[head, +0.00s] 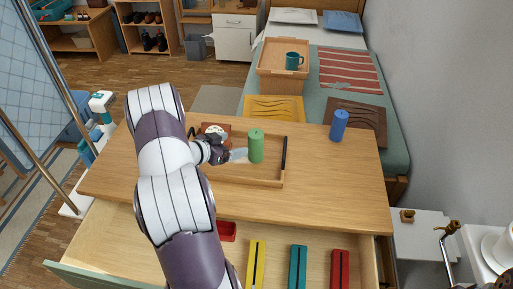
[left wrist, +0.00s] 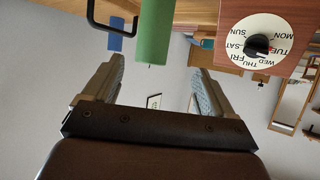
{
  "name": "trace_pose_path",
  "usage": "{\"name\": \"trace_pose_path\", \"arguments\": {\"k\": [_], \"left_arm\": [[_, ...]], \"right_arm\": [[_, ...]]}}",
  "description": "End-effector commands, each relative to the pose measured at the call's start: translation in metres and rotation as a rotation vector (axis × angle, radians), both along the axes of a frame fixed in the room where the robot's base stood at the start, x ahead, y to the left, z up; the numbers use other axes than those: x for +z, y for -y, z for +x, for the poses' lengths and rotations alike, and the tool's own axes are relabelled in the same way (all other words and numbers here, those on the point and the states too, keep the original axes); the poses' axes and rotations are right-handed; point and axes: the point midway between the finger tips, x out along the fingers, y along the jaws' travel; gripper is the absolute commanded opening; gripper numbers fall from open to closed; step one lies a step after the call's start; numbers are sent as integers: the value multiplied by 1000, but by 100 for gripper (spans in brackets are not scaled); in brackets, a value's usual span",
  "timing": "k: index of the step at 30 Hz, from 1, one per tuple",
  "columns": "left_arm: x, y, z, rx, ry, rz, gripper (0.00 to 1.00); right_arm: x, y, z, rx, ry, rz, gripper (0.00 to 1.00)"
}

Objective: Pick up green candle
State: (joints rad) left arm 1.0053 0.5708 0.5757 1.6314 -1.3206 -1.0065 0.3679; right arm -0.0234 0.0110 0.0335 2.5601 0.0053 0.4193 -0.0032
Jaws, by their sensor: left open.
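The green candle (head: 256,146) stands upright in a shallow wooden tray (head: 262,182) on the table. My left gripper (head: 240,155) is open and empty, immediately left of the candle, with its fingers pointing toward it. In the left wrist view, which looks upside down, the green candle (left wrist: 155,32) shows beyond and between the two fingertips (left wrist: 160,72). I see no finger closed on it, and whether a finger touches it I cannot tell. My right gripper is not in view.
A blue candle (head: 339,126) stands at the table's far right. A box with a weekday dial (head: 216,129) is behind my gripper. The tray has a dark handle (head: 284,153) right of the green candle. An open drawer (head: 215,262) with coloured items lies in front.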

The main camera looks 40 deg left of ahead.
Motion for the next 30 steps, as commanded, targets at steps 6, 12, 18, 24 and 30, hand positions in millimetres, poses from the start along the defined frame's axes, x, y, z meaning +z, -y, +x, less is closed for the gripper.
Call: {"name": "trace_pose_path", "arguments": {"k": [6,12,18,24,30], "left_arm": [[-20,3,24,-40,43,-33,86],[-31,8,54,-37,43,-29,86],[-42,17,85,-38,43,-29,86],[-50,19,103,-35,43,-28,86],[-50,19,103,-35,43,-28,76]], "right_arm": [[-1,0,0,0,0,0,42],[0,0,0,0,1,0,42],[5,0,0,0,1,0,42],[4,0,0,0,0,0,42],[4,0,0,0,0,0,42]]}}
